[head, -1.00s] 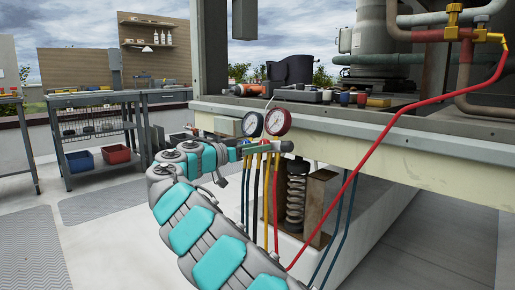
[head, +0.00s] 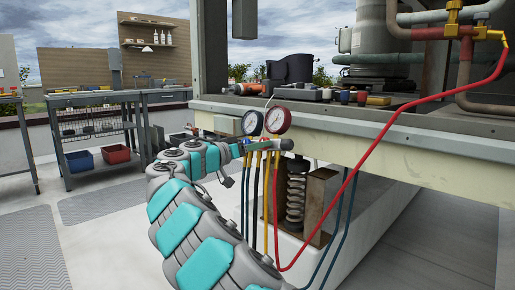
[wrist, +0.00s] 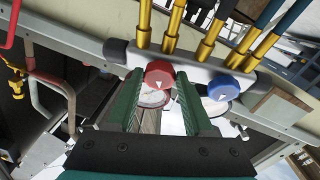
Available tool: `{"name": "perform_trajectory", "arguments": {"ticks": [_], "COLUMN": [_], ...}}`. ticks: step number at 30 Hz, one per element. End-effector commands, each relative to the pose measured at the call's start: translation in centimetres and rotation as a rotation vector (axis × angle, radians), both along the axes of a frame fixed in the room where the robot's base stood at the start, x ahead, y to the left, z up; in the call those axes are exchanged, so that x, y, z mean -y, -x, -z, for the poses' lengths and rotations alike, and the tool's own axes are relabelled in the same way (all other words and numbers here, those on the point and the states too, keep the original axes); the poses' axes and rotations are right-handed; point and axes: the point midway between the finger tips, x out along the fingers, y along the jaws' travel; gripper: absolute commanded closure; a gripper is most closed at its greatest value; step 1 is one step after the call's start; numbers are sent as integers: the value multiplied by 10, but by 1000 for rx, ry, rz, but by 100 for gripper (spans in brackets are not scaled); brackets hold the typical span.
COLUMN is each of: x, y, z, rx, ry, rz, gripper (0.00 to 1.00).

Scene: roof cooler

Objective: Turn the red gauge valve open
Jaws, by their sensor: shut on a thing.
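The red gauge valve (wrist: 159,74) is a small red knob with a white arrow on the grey manifold bar, seen in the wrist view. My gripper (wrist: 158,80) has its two green fingers on either side of the knob and is shut on it. The arrow points down in that view. A blue knob (wrist: 225,85) sits on the same bar to the right, outside the fingers. In the head view, the red-rimmed gauge (head: 278,121) and the blue-rimmed gauge (head: 252,122) stand above the manifold (head: 282,144). The red knob is hidden there behind my gripper (head: 247,147).
A red hose (head: 372,150) runs from the manifold up to the brass fitting (head: 453,18). Other hoses hang below the gauges, near a rusty bracket with a spring (head: 296,200). Tools lie on the ledge above. A workbench (head: 102,120) stands at the left, with clear floor before it.

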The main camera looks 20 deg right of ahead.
Motion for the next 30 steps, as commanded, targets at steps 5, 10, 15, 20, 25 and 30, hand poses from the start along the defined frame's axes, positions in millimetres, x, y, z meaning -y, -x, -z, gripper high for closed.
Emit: {"name": "perform_trajectory", "arguments": {"ticks": [5,10,15,20,25,30], "x": [0,0,1,2,3,3], "y": [3,5,5,6,7,7], "z": [-3,-6,-6,-9,-10,-12], "rx": [-149,-295,-444,-581,-729,-875], "ry": [45,85,125,164,204,244], "rz": [-52,-107,-164,-214,-268,-324], "gripper": [100,100,100,100,100,100]}}
